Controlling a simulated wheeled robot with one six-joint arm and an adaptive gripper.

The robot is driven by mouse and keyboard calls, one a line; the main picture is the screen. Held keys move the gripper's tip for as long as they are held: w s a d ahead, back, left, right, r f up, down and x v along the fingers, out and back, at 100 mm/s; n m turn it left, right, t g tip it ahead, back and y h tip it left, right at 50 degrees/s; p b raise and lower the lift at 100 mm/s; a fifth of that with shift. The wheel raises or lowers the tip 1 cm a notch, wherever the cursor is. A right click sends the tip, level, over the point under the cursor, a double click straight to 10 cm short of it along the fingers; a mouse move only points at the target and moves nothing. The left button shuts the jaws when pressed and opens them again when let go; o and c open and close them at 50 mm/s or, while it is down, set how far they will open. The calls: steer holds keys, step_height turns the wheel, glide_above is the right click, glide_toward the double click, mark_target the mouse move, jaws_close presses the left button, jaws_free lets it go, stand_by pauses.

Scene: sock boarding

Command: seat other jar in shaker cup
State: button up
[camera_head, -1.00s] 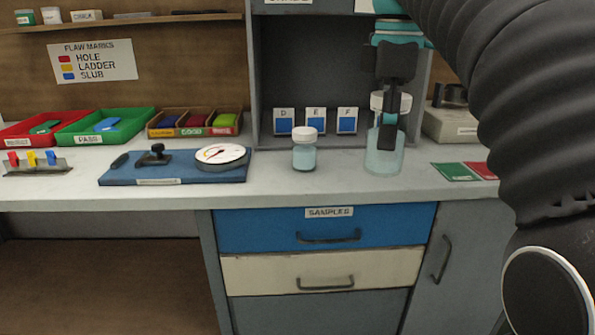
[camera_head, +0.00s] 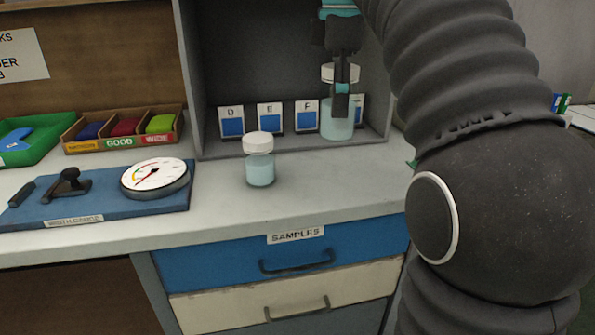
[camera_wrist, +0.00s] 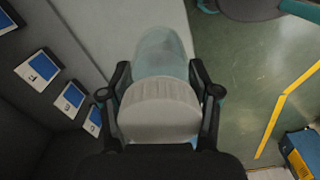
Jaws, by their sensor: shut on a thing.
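One jar (camera_head: 259,164), with a white lid and pale blue body, stands upright on the counter in front of the open cubby. My gripper (camera_head: 341,98) is shut on a second jar (camera_head: 337,130) of the same kind, to the right of the standing one in the head view. In the wrist view the fingers grip both sides of this held jar's white lid (camera_wrist: 158,110), and its pale translucent body extends beyond. I cannot tell for sure whether its base touches anything. No shaker cup can be made out in either view.
Cards D, E and F (camera_head: 269,118) stand inside the cubby (camera_head: 265,50). A blue gauge board (camera_head: 110,205) with a round dial (camera_head: 155,177) lies left on the counter. A sorting tray (camera_head: 123,130) is behind it. The counter front (camera_head: 335,190) right of the standing jar is clear.

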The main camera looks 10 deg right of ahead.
steer(key=w+d, duration=0.3)
steer(key=d, duration=0.6)
glide_toward(314, 176)
steer(key=shift+f+b, duration=0.75)
steer(key=shift+f, duration=0.5)
steer(key=shift+f, duration=0.15)
steer(key=o, duration=1.4)
